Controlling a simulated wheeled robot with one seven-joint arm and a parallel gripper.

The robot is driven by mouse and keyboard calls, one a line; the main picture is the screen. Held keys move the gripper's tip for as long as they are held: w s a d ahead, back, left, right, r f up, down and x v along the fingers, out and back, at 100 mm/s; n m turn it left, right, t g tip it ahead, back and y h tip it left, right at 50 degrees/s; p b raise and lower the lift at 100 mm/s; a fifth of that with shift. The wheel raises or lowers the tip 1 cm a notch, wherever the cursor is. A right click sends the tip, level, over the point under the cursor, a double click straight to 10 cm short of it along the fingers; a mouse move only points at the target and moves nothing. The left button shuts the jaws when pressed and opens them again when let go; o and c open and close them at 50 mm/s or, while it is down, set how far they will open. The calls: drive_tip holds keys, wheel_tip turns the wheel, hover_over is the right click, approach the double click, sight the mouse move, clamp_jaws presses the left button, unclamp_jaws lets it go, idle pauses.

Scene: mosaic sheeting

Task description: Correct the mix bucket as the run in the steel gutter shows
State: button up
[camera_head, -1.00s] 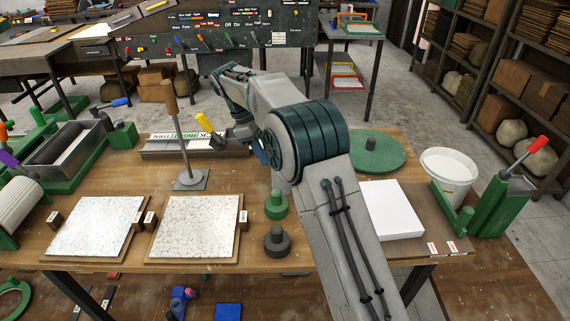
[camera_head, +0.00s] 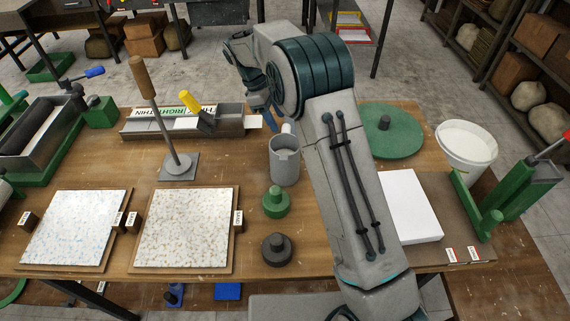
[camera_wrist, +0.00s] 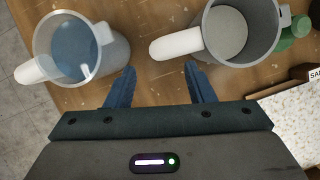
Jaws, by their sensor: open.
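The steel gutter (camera_head: 228,117) lies at the back of the table, with a pale run in it and a yellow-handled tool (camera_head: 190,103) leaning there. A card behind it reads RIGHT and THIN. A white bucket (camera_head: 440,142) with whitish contents stands at the right. A grey jug (camera_head: 285,165) stands mid-table; in the wrist view the grey jug (camera_wrist: 273,38) is upper right, with a white handle. A second jug (camera_wrist: 120,52), bluish inside, is upper left; my arm hides it in the head view. My gripper (camera_wrist: 161,88) is open and empty, its fingers near both jugs.
Two speckled sample panels (camera_head: 75,228) (camera_head: 183,228) lie at front left. A wooden-handled tool (camera_head: 153,100) stands on a plate behind them. Green (camera_head: 275,204) and dark (camera_head: 276,250) knobbed weights stand mid-front. A white slab (camera_head: 410,205) and green disc (camera_head: 400,142) lie right.

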sight(284, 150)
drive_tip(key=shift+p+x, duration=0.6)
drive_tip(key=shift+x, duration=2.8)
clamp_jaws()
